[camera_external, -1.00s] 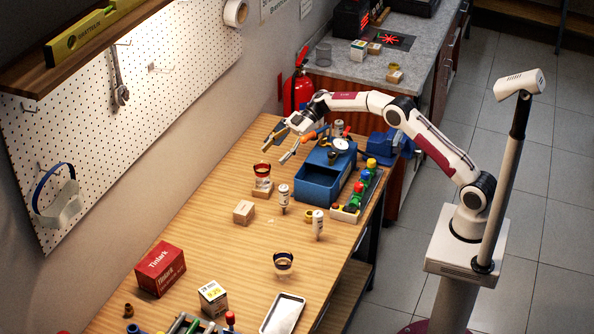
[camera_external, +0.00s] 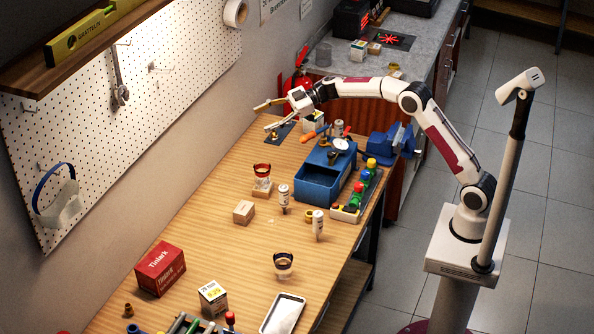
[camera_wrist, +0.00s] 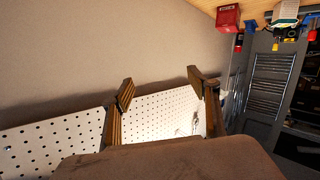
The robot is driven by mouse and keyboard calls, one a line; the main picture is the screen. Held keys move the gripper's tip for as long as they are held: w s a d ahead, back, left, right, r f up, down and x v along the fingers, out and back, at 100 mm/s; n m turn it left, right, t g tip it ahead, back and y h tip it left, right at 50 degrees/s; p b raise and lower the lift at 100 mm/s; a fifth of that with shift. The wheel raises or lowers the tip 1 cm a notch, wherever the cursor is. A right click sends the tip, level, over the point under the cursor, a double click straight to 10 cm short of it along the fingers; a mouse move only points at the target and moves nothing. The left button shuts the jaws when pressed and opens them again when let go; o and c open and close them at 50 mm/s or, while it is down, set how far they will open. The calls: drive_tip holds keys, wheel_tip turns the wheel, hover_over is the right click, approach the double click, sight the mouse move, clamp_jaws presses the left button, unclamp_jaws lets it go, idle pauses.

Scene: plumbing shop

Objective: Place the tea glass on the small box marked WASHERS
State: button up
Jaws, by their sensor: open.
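A small glass with a dark rim and a red band (camera_external: 262,172) stands upright on a small cardboard box (camera_external: 264,191) at the middle of the wooden table. A second small glass with a dark blue rim (camera_external: 283,264) stands on the bare table nearer the front. Another small cardboard box (camera_external: 244,212) lies beside the first, to its front left. The writing on these small boxes is too small to read. My gripper (camera_external: 267,118) is open and empty above the table's far end, well apart from both glasses. Its open fingers also show in the wrist view (camera_wrist: 160,87).
The pegboard wall (camera_external: 120,110) borders the left.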

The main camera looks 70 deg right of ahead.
drive_tip(key=s+d+r+m+t+h, duration=0.2)
drive_tip(key=r+t+h, duration=0.1)
drive_tip(key=r, duration=0.4)
drive_tip(key=s+d+r+m+t+h, duration=0.2)
drive_tip(key=d+r+h, duration=0.1)
drive_tip(key=r, duration=0.4)
drive_tip(key=s+d+m+g+h, duration=0.1)
drive_tip(key=s+d+m+h, duration=0.25)
drive_tip(key=s, duration=0.65)
drive_tip(key=s+d+m+g+h, duration=0.1)
drive_tip(key=s+d+m+h, duration=0.25)
drive_tip(key=s, duration=0.55)
drive_tip(key=s+a+f+g+y, duration=0.1)
drive_tip(key=s+a+f+g, duration=0.1)
drive_tip(key=s+f, duration=0.4)
drive_tip(key=s+a+f+g, duration=0.3)
drive_tip(key=s+f, duration=0.4)
drive_tip(key=s, duration=0.9)
drive_tip(key=s+a+f+g+y, duration=0.1)
drive_tip(key=s+a+f+g, duration=0.2)
drive_tip(key=s+f, duration=0.4)
drive_tip(key=s, duration=0.4)
drive_tip(key=shift+s+a+y, duration=0.15)
drive_tip(key=shift+s+y, duration=0.15)
drive_tip(key=shift+s, duration=0.1)
drive_tip(key=shift+f, duration=0.1)
